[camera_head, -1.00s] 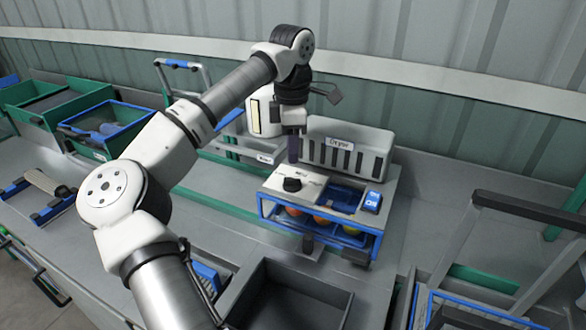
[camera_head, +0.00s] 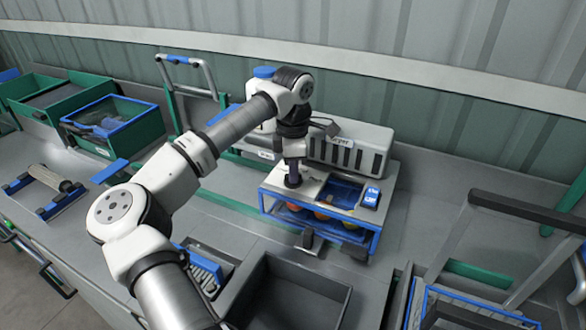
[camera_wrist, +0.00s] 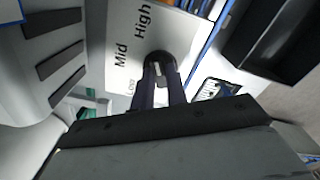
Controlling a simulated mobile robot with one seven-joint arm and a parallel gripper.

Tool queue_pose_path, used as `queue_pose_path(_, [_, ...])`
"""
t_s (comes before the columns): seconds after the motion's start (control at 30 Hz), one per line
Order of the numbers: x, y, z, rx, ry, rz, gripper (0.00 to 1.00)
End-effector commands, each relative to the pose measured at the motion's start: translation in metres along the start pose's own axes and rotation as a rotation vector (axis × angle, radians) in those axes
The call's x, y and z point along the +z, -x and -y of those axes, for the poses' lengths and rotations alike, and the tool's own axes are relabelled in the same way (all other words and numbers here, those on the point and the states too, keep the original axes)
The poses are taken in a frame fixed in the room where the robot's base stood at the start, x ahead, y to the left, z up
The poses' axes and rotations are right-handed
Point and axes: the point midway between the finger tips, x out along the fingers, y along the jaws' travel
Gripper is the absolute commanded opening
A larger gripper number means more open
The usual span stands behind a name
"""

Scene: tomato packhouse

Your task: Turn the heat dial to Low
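The heat dial (camera_wrist: 160,56) is a round black knob on the pale top panel (camera_wrist: 112,20) of the dryer unit. The panel carries the labels High (camera_wrist: 142,18), Mid (camera_wrist: 122,50) and a partly hidden Low (camera_wrist: 131,88). My gripper (camera_head: 293,182) is down at the dial and covers it in the head view. In the wrist view its two dark fingers (camera_wrist: 161,80) point at the knob with a narrow gap between them. Whether they press on the knob cannot be told. A light mark shows near the fingertips; the dial's setting is unclear.
A grey vented box labelled Dryer (camera_head: 362,150) stands right behind. A blue switch (camera_head: 371,197) sits to the right on the unit, above a blue-framed rack (camera_head: 370,238) with tomatoes. An open dark bin (camera_head: 300,290) is in front. Green crates (camera_head: 140,135) stand left.

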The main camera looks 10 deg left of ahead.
Motion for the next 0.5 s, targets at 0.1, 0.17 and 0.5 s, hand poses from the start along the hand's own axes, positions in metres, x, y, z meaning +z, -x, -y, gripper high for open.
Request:
queue_pose_path(0.1, [0.0,0.0003,0.0003,-0.001,0.0,0.0,0.0])
queue_pose_path(0.17, [0.0001,0.0003,0.0003,-0.001,0.0,0.0,0.0])
queue_pose_path(0.5, [-0.0001,-0.0012,0.0001,0.0,0.059,-0.001,0.0])
